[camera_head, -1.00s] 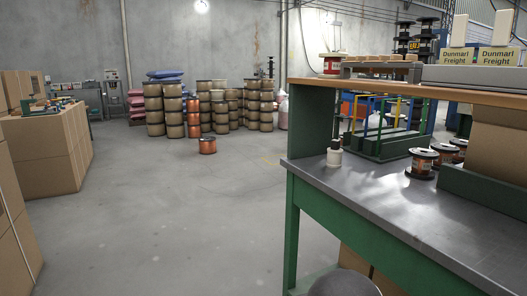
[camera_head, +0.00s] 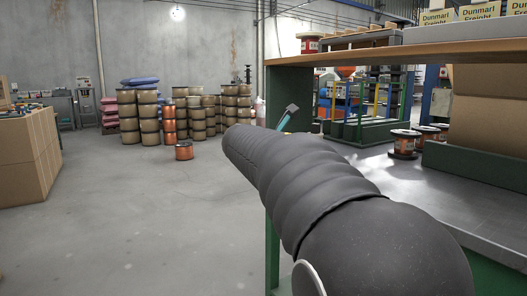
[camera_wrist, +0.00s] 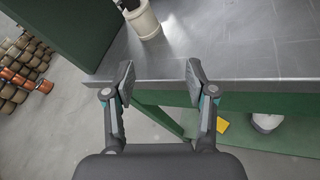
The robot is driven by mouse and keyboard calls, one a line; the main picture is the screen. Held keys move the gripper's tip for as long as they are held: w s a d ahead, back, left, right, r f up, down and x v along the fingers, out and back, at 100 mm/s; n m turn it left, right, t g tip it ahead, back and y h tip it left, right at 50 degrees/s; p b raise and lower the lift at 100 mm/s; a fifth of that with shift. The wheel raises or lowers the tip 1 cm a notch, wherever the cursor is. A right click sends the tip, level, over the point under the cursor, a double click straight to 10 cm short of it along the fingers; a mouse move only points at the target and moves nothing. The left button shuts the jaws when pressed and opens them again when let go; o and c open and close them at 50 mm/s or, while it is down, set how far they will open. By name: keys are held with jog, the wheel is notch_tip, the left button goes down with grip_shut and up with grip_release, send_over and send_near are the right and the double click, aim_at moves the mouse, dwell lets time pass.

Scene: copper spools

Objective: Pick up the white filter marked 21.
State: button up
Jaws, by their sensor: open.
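A white cylinder with a dark top, which looks like the white filter (camera_wrist: 144,22), stands on the grey bench top at the upper edge of the wrist view. No number on it is readable. In the head view it is hidden behind my arm. My gripper (camera_wrist: 159,82) is open and empty. Its fingers are apart at the bench's front edge, short of the white cylinder, which is ahead and slightly left. In the head view a teal and grey part of my gripper (camera_head: 288,118) shows beyond my arm.
The bench (camera_head: 420,190) has a green side panel (camera_head: 290,95) left of the cylinder and an upper wooden shelf. Copper spools (camera_head: 404,143) and a green rack (camera_head: 350,130) stand on it. Below, a yellow item (camera_wrist: 223,126) shows. Floor at left is open.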

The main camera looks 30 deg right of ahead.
aim_at(314, 128)
jog(key=w+d+n+h, duration=0.1)
jog(key=w, duration=0.1)
jog(key=w+d+r+n+b, duration=0.1)
jog(key=w+d+r+n+h, duration=0.1)
jog(key=w+d+n, duration=0.1)
jog(key=shift+w+r+t+h, duration=0.2)
jog(key=shift+w+t+h, duration=0.1)
jog(key=x, duration=0.7)
jog(key=shift+w+d+r, duration=0.1)
jog(key=shift+w+d, duration=0.1)
jog(key=shift+d, duration=0.05)
jog(key=shift+f+x, duration=0.1)
jog(key=shift+x, duration=1.4)
jog(key=shift+f+x, duration=0.15)
jog(key=shift+x, duration=1.3)
jog(key=shift+w+a, duration=0.1)
jog(key=shift+w, duration=0.05)
grip_shut()
